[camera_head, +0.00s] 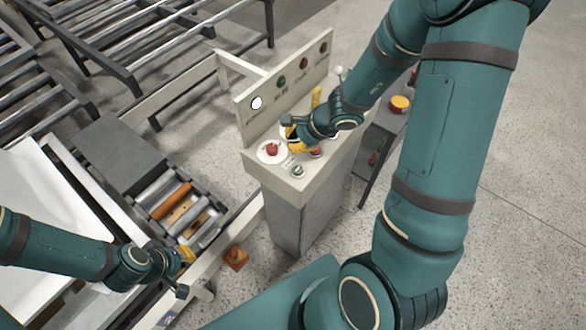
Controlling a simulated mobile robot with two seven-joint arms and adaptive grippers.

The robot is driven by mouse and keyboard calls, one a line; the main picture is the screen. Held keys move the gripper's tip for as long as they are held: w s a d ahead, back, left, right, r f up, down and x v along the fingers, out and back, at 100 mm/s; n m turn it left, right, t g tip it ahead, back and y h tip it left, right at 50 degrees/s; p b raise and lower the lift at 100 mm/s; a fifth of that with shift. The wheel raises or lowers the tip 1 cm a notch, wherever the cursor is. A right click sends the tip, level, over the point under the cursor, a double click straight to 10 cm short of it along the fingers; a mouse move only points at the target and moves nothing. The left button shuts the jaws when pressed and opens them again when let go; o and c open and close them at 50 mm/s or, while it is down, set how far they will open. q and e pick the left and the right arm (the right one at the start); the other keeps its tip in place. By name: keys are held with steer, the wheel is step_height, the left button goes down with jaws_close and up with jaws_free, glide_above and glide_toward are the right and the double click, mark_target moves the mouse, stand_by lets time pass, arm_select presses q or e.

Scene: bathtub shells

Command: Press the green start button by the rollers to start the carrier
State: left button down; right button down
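My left gripper (187,256) is at the lower left, over the frame rail beside the rollers (172,203). Its yellow fingertips are small and partly hidden, so I cannot tell whether it is open. No green button shows clearly by the rollers; the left gripper covers part of that rail. A small green button (297,171) shows on the front edge of the grey console (262,168). My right gripper (292,138) is above the console top, its opening unclear.
The console's back panel (262,102) carries a white disc and several coloured round parts. A red knob on a white plate (271,150) is on its top. A white shell (40,170) lies at the left. Roller conveyors (140,40) fill the back left. Open floor lies right.

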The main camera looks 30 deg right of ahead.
mark_target(295, 165)
steer(key=shift+w+d+r, duration=0.15)
steer(key=shift+w+r, duration=0.05)
steer(key=shift+r, duration=0.05)
steer(key=shift+f, duration=0.1)
step_height(295, 165, down, 8)
steer(key=b, duration=0.7)
steer(key=shift+f+b, duration=0.35)
steer(key=shift+b, duration=0.2)
stand_by(1.0)
steer(key=shift+f+b, duration=0.45)
steer(key=shift+b, duration=0.2)
